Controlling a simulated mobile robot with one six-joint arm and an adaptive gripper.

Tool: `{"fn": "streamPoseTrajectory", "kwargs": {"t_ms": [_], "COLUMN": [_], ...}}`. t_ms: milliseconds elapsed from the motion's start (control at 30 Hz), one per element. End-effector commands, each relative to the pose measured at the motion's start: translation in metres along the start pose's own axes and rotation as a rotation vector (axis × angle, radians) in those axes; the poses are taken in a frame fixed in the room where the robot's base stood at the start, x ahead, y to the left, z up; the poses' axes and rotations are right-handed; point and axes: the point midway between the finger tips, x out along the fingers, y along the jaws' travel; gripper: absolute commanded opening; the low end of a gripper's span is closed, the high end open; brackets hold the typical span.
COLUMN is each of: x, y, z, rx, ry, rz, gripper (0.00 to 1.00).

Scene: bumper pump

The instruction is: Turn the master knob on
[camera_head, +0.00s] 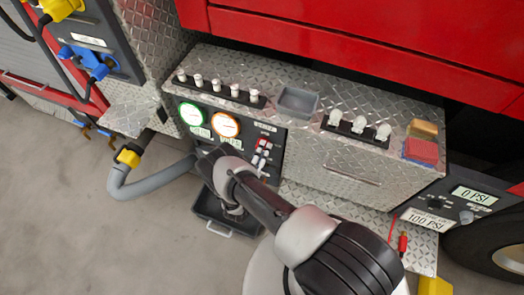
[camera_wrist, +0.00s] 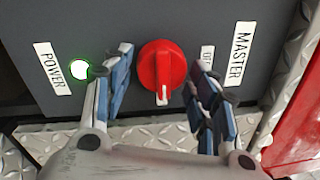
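The red master knob (camera_wrist: 161,68) is in the middle of the wrist view, on a dark grey panel. Its white pointer mark points down in the picture. A "MASTER" label (camera_wrist: 239,54) is to its right, and a smaller label (camera_wrist: 207,58), partly hidden by a finger, reads like "OFF". My gripper (camera_wrist: 161,82) is open, with one finger on each side of the knob. Gaps show between the knob and both fingers. In the head view my arm reaches toward the gauge panel (camera_head: 188,116), and I cannot make out the knob there.
A lit green light (camera_wrist: 80,69) and a "POWER" label (camera_wrist: 53,68) are left of the knob. Diamond-plate metal (camera_wrist: 160,134) borders the panel below. In the head view, a grey hose (camera_head: 150,185) and a dark tray (camera_head: 215,222) are near my arm.

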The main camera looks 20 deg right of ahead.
Motion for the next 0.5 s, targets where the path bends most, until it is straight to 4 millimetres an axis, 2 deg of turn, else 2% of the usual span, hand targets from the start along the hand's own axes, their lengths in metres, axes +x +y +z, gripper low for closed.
{"fn": "streamPoseTrajectory", "kwargs": {"t_ms": [100, 367, 500], "x": [0.0001, 0.0001, -0.0071], "y": [-0.0002, -0.0004, 0.0002], "z": [0.0001, 0.0003, 0.0013], "rx": [0.0, -0.001, -0.001], "ry": [0.0, 0.0, -0.004], "rz": [0.0, -0.001, 0.001], "gripper": [0.63, 0.63, 0.63]}}
